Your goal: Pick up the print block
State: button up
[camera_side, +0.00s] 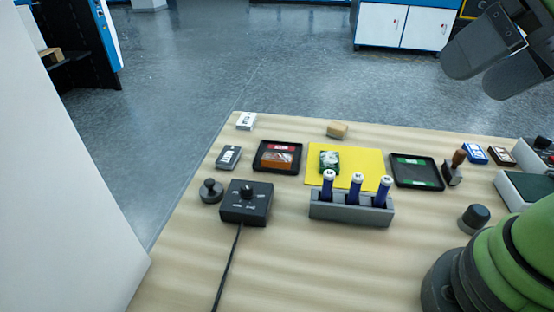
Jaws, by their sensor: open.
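A green block with a whitish printed top (329,161) lies on the left part of a yellow mat (372,166) and looks most like the print block. An orange-brown piece (277,158) lies in a black tray with a red label (260,163), left of the mat. A black tray with a green label (416,181) is right of the mat and looks empty. My gripper (473,77) is at the upper right, in the air well away from the block. Its dark grey fingers are apart and nothing shows between them.
A grey rack (350,213) with three blue white-capped handles stands in front of the mat. A corded knob box (246,203) is at front left. A tan block (337,129) lies behind. A wooden-handled stamp (455,168) and small boxes are at right.

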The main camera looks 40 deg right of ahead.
jog(key=m+g+h, duration=0.4)
jog(key=m+g, duration=0.1)
send_over(277, 157)
jog(key=s+a, duration=0.1)
jog(key=a, duration=0.1)
jog(key=f, duration=2.4)
jog(key=shift+s+f, duration=0.2)
jog(key=shift+d+x, duration=0.15)
jog(key=shift+x, duration=1.4)
jog(key=shift+d+x, duration=0.15)
jog(key=shift+x, duration=1.4)
jog(key=shift+c, duration=0.2)
jog(key=c, duration=0.7)
